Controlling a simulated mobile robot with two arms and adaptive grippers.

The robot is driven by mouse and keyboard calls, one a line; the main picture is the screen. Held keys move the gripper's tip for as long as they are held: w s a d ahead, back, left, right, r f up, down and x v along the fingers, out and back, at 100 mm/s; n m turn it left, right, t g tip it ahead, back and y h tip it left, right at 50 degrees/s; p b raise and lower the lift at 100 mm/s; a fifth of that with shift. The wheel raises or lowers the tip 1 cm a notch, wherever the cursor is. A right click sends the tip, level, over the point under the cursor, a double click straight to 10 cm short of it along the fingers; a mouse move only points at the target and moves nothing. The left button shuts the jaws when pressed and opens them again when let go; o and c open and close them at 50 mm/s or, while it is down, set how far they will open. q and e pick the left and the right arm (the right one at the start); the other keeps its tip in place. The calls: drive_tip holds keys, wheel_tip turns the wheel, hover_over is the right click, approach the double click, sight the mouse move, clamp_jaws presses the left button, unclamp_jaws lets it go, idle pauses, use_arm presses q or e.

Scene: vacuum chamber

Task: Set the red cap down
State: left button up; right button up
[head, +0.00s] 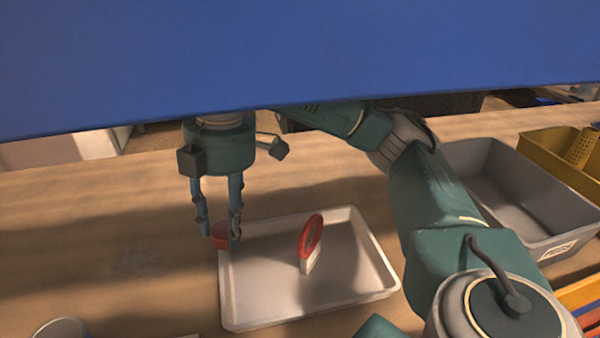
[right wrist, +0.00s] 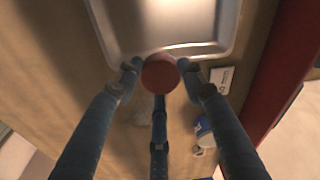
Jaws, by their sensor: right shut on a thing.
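The red cap (head: 219,242) is a small round disc, partly hidden by my fingers in the head view. It shows fully in the right wrist view (right wrist: 160,73), held between the fingertips. My right gripper (head: 221,236) points down and is shut on the red cap. It is at the left rim of the white tray (head: 346,296); the cap overlaps the tray's edge in both views. I cannot tell how high the cap is above the table. My left gripper is not in view.
A red ring-shaped item with a pale base (head: 311,240) stands in the tray. A grey bin (head: 480,170) and a yellow bin (head: 545,145) are at the right. A blue panel (head: 280,55) covers the top of the head view. The wooden table (head: 110,240) left of the tray is mostly clear.

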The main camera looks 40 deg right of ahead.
drive_tip(key=n, duration=0.1)
drive_tip(key=s+n, duration=0.1)
drive_tip(key=n, duration=0.1)
drive_tip(key=s+n, duration=0.1)
drive_tip(key=shift+d+r+n+g+p, duration=0.2)
drive_tip(key=shift+r+n+g+p, duration=0.1)
drive_tip(key=shift+r+p, duration=0.1)
drive_tip(key=n, duration=0.2)
hover_over(250, 277)
drive_tip(key=shift+n, duration=0.4)
drive_tip(key=f, duration=0.5)
drive_tip(key=shift+d+f, duration=0.15)
drive_tip(key=shift+d, duration=0.05)
drive_tip(key=shift+f, duration=1)
wheel_tip(250, 277, down, 2)
drive_tip(key=shift+f, duration=0.15)
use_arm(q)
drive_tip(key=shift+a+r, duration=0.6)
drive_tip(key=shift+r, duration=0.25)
use_arm(e)
drive_tip(key=shift+f, duration=0.2)
drive_tip(key=shift+f, duration=0.1)
